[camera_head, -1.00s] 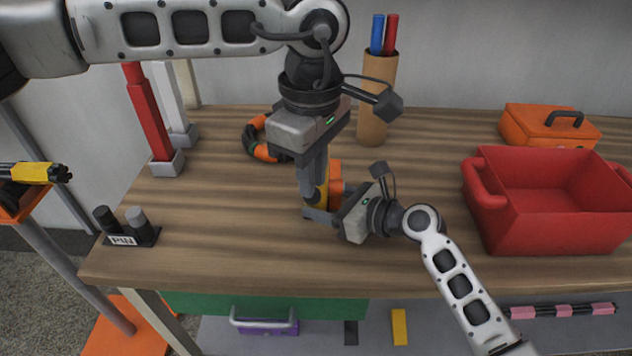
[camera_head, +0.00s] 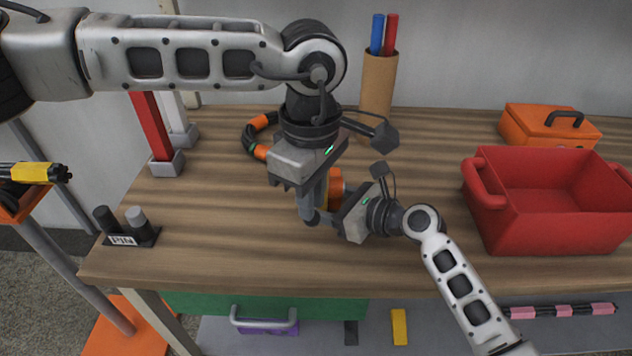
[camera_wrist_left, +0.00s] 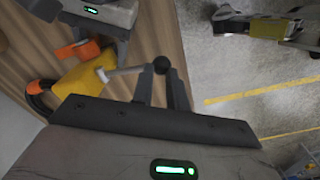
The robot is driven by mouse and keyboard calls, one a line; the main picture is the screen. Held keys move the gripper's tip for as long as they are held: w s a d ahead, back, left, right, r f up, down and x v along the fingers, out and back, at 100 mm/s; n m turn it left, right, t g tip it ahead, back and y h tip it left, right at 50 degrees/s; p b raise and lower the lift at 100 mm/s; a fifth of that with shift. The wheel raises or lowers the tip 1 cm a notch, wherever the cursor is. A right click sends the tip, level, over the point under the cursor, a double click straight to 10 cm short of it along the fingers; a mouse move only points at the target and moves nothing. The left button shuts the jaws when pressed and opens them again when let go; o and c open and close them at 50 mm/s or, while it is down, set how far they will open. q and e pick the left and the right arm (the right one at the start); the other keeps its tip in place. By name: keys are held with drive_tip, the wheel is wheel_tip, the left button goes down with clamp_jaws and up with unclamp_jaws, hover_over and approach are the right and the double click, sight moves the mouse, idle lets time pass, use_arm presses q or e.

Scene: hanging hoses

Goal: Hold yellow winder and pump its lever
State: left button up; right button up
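The yellow winder (camera_wrist_left: 84,77), with orange parts, stands on the wooden table; the arms mostly hide it in the head view (camera_head: 335,185). Its grey lever (camera_wrist_left: 126,71) ends in a black ball knob (camera_wrist_left: 161,65). My left gripper (camera_head: 310,217) comes from above; in the left wrist view its fingers (camera_wrist_left: 160,78) close in on both sides of the knob. My right gripper (camera_head: 329,217) comes from the right, low over the table, with its fingers at the winder's body; it appears closed on it, though the contact is partly hidden.
An orange and black hose ring (camera_head: 256,150) lies behind the left gripper. A cardboard tube (camera_head: 378,85) with blue and red sticks stands at the back. A red crate (camera_head: 545,215) and an orange toolbox (camera_head: 550,124) are at the right.

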use_arm(q)
drive_tip(key=shift+s+f, duration=0.1)
drive_tip(key=shift+f, duration=0.65)
drive_tip(key=shift+f, duration=0.85)
drive_tip(key=shift+r, duration=2.55)
drive_tip(key=shift+w+r, duration=0.35)
drive_tip(key=shift+r, duration=0.45)
drive_tip(key=shift+w+r, duration=0.3)
drive_tip(key=shift+r, duration=0.5)
drive_tip(key=shift+f, duration=0.1)
